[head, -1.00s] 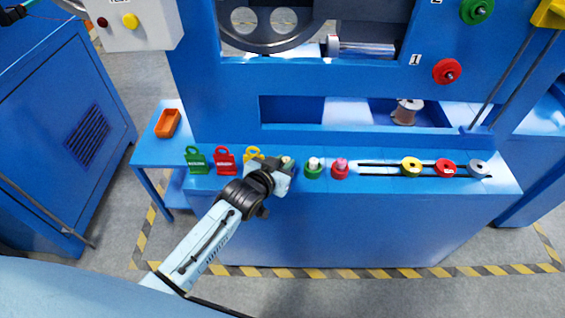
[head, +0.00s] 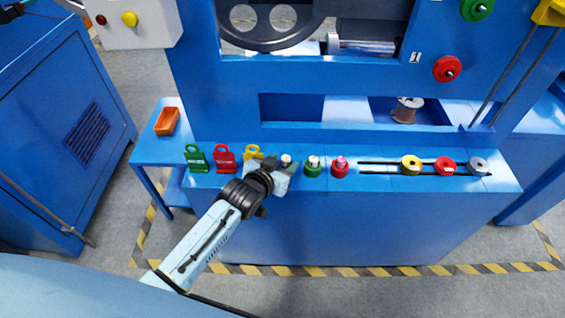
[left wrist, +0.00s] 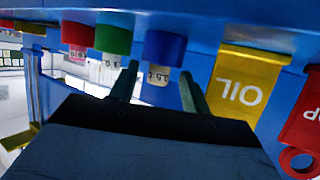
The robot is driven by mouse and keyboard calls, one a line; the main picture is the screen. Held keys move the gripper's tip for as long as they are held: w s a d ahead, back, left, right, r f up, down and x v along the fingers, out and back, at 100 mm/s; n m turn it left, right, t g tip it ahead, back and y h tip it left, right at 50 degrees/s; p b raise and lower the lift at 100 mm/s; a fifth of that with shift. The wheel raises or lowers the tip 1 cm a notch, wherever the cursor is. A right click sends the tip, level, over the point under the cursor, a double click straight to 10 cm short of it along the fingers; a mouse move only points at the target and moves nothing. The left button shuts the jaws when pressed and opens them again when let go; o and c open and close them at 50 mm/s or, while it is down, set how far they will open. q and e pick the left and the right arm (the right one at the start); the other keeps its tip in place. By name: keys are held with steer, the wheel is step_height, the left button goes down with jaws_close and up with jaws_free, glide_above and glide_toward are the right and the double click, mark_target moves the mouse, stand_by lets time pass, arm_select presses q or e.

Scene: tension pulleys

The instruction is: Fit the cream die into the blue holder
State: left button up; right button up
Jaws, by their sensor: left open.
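The cream die (left wrist: 157,75) sits at the blue holder (left wrist: 164,47), which hangs upside down in the left wrist view. The die's numbered side faces the camera and its one end meets the holder; how deep it sits cannot be told. My left gripper (left wrist: 160,88) is open, with one finger on each side of the die and gaps showing. In the head view, my left gripper (head: 284,172) is at the ledge and hides the blue holder; the top of the cream die (head: 286,158) shows just behind it. My right gripper is not in view.
On the ledge (head: 430,190), green (head: 196,160), red (head: 225,160) and yellow (head: 254,153) tags stand left. A green holder (head: 313,170) with a white die and a red holder (head: 340,170) with a pink die stand close right. Sliding knobs (head: 411,165) lie beyond.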

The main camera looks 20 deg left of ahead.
arm_select(q)
steer(key=shift+r, duration=0.1)
steer(key=shift+s+r, duration=0.1)
steer(key=shift+s, duration=0.1)
steer(key=p+v, duration=0.3)
steer(key=v, duration=1)
steer(key=shift+p, duration=0.35)
